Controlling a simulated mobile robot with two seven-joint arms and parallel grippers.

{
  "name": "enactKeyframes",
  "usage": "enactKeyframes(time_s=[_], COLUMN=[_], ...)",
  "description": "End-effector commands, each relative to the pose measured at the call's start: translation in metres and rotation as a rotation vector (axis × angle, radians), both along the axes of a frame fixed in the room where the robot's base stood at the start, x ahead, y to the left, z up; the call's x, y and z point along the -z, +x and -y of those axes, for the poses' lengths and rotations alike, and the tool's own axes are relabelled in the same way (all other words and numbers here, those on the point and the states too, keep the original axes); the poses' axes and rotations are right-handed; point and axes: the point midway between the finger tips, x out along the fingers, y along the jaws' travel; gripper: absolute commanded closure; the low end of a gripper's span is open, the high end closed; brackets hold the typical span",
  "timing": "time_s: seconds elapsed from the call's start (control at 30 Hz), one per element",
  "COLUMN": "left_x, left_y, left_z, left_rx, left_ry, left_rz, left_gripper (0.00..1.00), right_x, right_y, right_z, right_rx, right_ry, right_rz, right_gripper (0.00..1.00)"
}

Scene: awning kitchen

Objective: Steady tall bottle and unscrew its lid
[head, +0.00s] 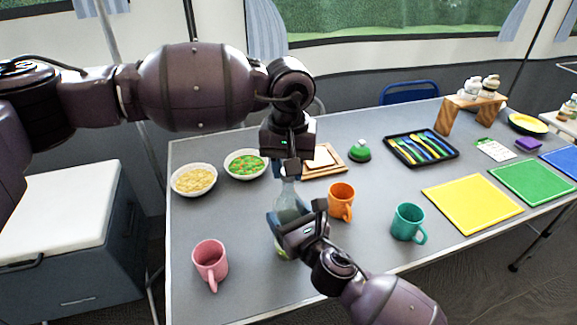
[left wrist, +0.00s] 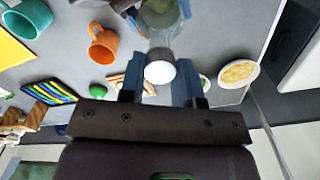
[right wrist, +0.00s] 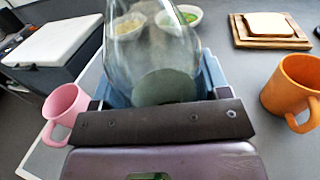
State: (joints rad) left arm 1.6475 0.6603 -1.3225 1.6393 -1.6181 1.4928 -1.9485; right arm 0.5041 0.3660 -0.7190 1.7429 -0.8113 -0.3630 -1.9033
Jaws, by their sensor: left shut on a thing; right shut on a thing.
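The tall clear bottle (head: 290,200) stands upright on the grey table between my two grippers. Its body fills the middle of the right wrist view (right wrist: 160,60), with a greenish round shape low in it. Its round white lid (left wrist: 160,72) shows in the left wrist view between the left fingers. My left gripper (head: 290,168) comes down from above and is shut on the lid at the bottle's top. My right gripper (head: 286,214) is shut around the bottle's body from the front. In the head view the grippers hide the lid and part of the body.
An orange mug (head: 341,203) stands close to the right of the bottle, a teal mug (head: 408,222) further right and a pink mug (head: 210,262) to the left. Two bowls, pasta (head: 194,181) and salad (head: 245,165), and a bread board (head: 336,170) lie behind.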

Motion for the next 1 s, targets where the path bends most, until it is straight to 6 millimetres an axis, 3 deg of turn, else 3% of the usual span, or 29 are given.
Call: enactKeyframes(time_s=[1.0], left_x=[-0.0006], left_y=[-0.0002], left_z=[0.0005], left_rx=[-1.487], left_ry=[0.001], left_rz=[0.000], left_gripper=[0.98], right_x=[0.0005], right_y=[0.0000], right_z=[0.0001], right_rx=[0.000], right_ry=[0.001], right_rz=[-0.002], right_gripper=[0.97])
